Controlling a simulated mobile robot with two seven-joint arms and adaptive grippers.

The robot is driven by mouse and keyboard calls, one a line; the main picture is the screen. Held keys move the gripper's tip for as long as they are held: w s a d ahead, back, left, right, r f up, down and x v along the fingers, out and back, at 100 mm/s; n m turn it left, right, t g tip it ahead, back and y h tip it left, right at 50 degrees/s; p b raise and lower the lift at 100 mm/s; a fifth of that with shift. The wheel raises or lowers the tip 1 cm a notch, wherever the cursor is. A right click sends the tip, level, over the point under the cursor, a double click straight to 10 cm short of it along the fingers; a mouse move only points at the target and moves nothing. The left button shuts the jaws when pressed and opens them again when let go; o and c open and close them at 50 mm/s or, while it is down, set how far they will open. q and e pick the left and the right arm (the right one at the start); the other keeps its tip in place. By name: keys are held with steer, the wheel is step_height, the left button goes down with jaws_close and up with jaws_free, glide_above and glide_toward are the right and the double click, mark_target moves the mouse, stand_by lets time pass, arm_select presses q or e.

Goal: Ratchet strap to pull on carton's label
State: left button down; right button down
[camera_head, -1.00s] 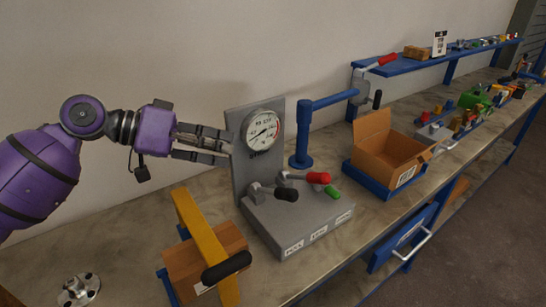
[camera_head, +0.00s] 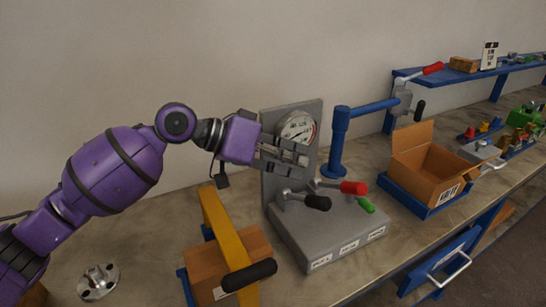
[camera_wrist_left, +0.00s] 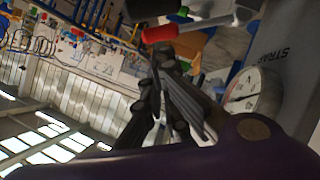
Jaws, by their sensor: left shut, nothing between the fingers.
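My left gripper (camera_head: 303,161) is shut and empty, just in front of the grey gauge panel and below its round dial (camera_head: 298,125). In the left wrist view its fingers (camera_wrist_left: 163,62) are together, beside the dial and a panel lettered "STRAP". The grey base (camera_head: 330,234) carries levers with black (camera_head: 318,202), red (camera_head: 354,188) and green (camera_head: 366,205) grips and several white labels on its front. A brown carton (camera_head: 258,243) stands front left under a yellow band (camera_head: 222,225) with a black handle (camera_head: 250,275). A small white label shows low on that carton. My right gripper is not in view.
An open carton (camera_head: 445,172) with a barcode label stands in a blue tray (camera_head: 408,197) to the right. A blue post with an arm (camera_head: 339,140) stands behind the base. A metal flange (camera_head: 98,282) lies front left. A raised blue shelf runs along the back right.

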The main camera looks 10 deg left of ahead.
mark_target(304, 198)
arm_select(q)
steer(key=d+f, duration=0.1)
steer(key=s+d+f+b, duration=0.1)
steer(key=f, duration=0.1)
steer(key=shift+d+f, duration=0.2)
